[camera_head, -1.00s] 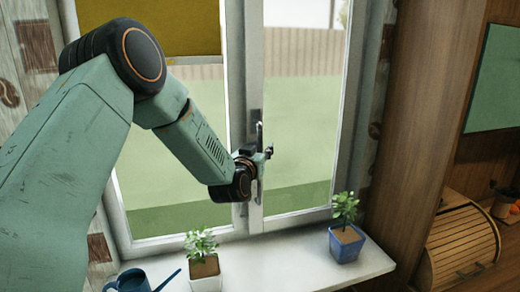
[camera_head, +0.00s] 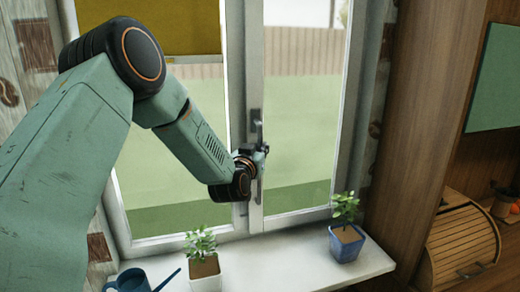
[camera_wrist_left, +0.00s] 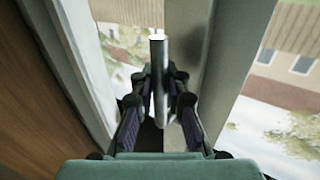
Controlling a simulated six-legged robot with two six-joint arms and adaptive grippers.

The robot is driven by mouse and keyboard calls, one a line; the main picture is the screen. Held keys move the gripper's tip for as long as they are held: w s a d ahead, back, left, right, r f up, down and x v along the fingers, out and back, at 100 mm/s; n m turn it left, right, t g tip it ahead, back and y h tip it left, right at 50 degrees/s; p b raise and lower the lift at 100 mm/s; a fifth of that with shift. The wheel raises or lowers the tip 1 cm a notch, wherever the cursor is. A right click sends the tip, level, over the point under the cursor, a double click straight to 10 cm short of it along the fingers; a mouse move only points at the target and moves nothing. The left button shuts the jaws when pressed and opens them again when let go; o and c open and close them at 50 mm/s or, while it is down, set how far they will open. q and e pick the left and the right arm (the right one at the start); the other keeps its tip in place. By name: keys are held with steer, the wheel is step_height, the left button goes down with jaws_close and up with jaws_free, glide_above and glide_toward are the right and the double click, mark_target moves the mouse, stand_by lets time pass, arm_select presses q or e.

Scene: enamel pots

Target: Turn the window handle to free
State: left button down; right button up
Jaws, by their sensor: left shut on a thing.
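The window handle (camera_head: 258,130) is on the middle post of the window (camera_head: 254,60), and its lever looks roughly upright in the head view. My left gripper (camera_head: 263,150) is at the lever, and the wrist partly hides it. In the left wrist view, the handle (camera_wrist_left: 158,62) is a grey metal bar with a bright end. It stands between the two dark fingers of the left gripper (camera_wrist_left: 160,85), which are closed on it. The window sashes look closed. My right gripper is not in view.
A white sill (camera_head: 290,264) runs below the window. On it stand a plant in a white pot (camera_head: 205,283), a plant in a blue pot (camera_head: 346,246) and a blue enamel can (camera_head: 132,283). A yellow blind (camera_head: 150,25) hangs at upper left. A wooden bread box (camera_head: 462,243) is at right.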

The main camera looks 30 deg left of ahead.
arm_select(q)
steer(key=shift+f, duration=0.1)
steer(key=shift+w+f+b, duration=0.15)
steer(key=shift+f+b, duration=0.05)
steer(key=shift+b, duration=0.4)
steer(key=shift+w+d+r+n+g+y+b, duration=0.2)
steer(key=shift+w+d+r+n+y+b, duration=0.8)
steer(key=shift+n+y+b, duration=2.2)
steer(key=shift+w+d+r+n+g+y+b, duration=0.2)
steer(key=shift+w+d+r+n+y+b, duration=0.75)
steer(key=shift+n+b, duration=4.15)
steer(key=shift+w+d+r+n+g+y+b, duration=0.35)
steer(key=shift+r+n+y+b, duration=1.25)
steer(key=shift+n+y+b, duration=1.8)
steer(key=shift+w+r+n+h+b, duration=0.1)
steer(key=shift+n+h+b, duration=0.55)
steer(key=shift+n+b, duration=0.15)
steer(key=c, duration=1.4)
jaws_free()
steer(key=shift+a+r, duration=0.1)
steer(key=shift+o, duration=0.2)
